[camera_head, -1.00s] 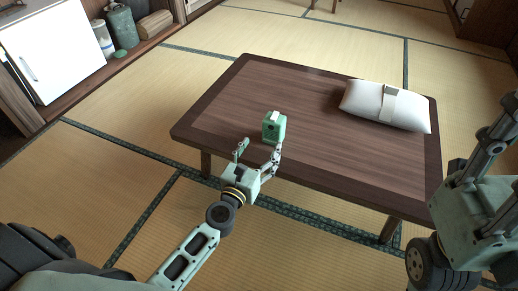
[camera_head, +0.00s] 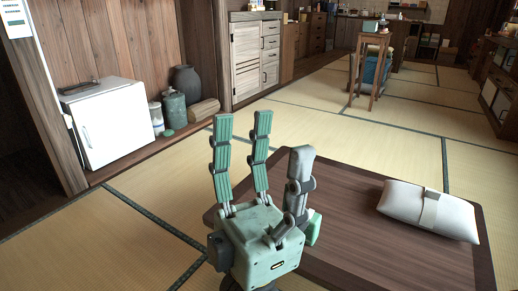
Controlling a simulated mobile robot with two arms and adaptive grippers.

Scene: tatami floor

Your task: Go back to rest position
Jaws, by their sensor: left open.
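My left gripper (camera_head: 260,150) stands large in the middle of the head view, its fingers pointing up, spread apart and empty. Its pale green palm covers the near left part of the dark wooden table (camera_head: 365,225). A small green box (camera_head: 314,229) on the table shows only in part, just right of the gripper's palm; the rest is hidden behind it. My right gripper is out of view.
A white cushion-like pack (camera_head: 428,210) with a band lies on the table's right side. A white mini fridge (camera_head: 112,125), a green canister (camera_head: 174,110) and a dark vase (camera_head: 187,82) stand at the left. A wooden stool (camera_head: 370,70) stands far back. Tatami between is clear.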

